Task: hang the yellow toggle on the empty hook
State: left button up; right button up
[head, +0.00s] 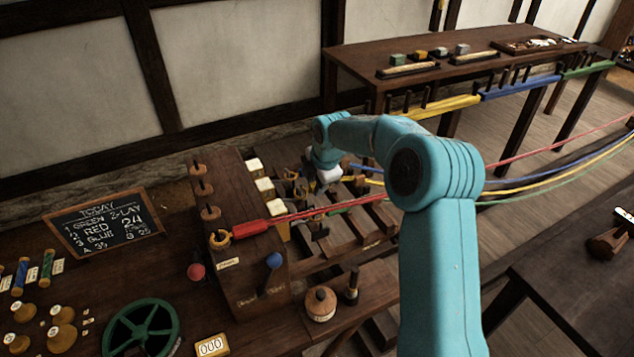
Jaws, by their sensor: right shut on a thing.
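My right gripper (322,184) is at the end of the teal arm, low over the slatted wooden frame. It is shut at the end of the yellow rope (512,189); the yellow toggle itself is mostly hidden by the gripper and wrist. The dark wooden hook block (226,185) stands to the left of the gripper. Its row of hooks runs along its left side. The nearest hook (218,240) has the red toggle (250,229) on it, with the red rope running right. The hooks behind it (209,212) look bare. My left gripper is out of view.
Cream blocks (264,188) stand between the hook block and gripper. Blue and green strands lie close to the gripper. A round brown pot (320,303), a green wheel (141,330), a chalkboard (104,224) and spools are nearer. A long table (360,62) stands behind.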

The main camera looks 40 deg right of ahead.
jog(key=o, duration=1)
jog(key=shift+c, duration=0.2)
notch_tip(320, 180, up, 8)
jog(key=p, duration=0.6)
dwell(0.4)
